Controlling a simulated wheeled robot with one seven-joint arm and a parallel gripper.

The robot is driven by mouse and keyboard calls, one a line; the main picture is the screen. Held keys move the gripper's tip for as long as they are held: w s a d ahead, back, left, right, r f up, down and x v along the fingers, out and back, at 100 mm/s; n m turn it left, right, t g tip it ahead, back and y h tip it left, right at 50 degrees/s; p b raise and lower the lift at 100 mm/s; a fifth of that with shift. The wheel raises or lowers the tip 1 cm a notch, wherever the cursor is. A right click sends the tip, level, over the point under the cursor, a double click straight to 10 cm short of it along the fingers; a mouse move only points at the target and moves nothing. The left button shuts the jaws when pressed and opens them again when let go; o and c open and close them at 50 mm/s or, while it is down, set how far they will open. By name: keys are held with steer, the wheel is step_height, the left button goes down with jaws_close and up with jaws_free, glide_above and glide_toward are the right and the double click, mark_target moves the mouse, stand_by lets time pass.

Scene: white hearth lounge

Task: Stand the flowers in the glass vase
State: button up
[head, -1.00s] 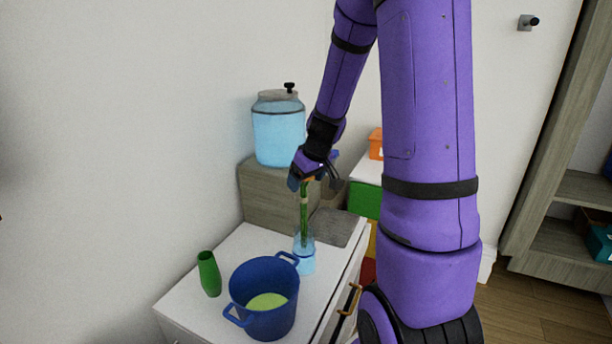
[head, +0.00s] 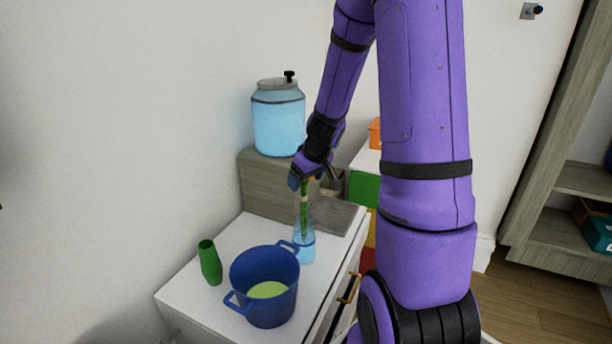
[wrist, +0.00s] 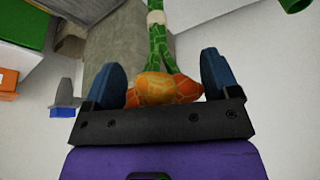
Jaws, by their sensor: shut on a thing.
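My gripper (head: 305,180) is shut on the flowers, which hang upright with their green stems (head: 304,208) pointing down. In the wrist view the orange flower heads (wrist: 156,88) sit between the two blue fingertips (wrist: 160,82), and a pale band wraps the stems. The clear bluish glass vase (head: 304,250) stands upright on the white cabinet top, directly below my gripper. In the head view the lower stems overlap the vase's neck and seem to be inside it. The vase cannot be made out in the wrist view.
A blue pot (head: 250,301) with green contents stands just in front of the vase. A green vase (head: 209,262) is to its left. A large blue jar (head: 278,125) sits on a wooden box (head: 262,192) at the back.

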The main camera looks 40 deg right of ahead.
steer(key=o, duration=1.1)
steer(key=v, duration=1)
steer(key=shift+s+r, duration=0.2)
steer(key=shift+r, duration=0.15)
steer(key=s+a+r, duration=0.6)
steer(key=a+r, duration=0.3)
steer(key=a, duration=0.4)
steer(key=s+a+r, duration=0.3)
steer(key=s+a, duration=0.4)
steer(key=s, duration=0.5)
steer(key=shift+s+r+t, duration=0.25)
steer(key=shift+r+t, duration=0.1)
steer(key=shift+t, duration=0.05)
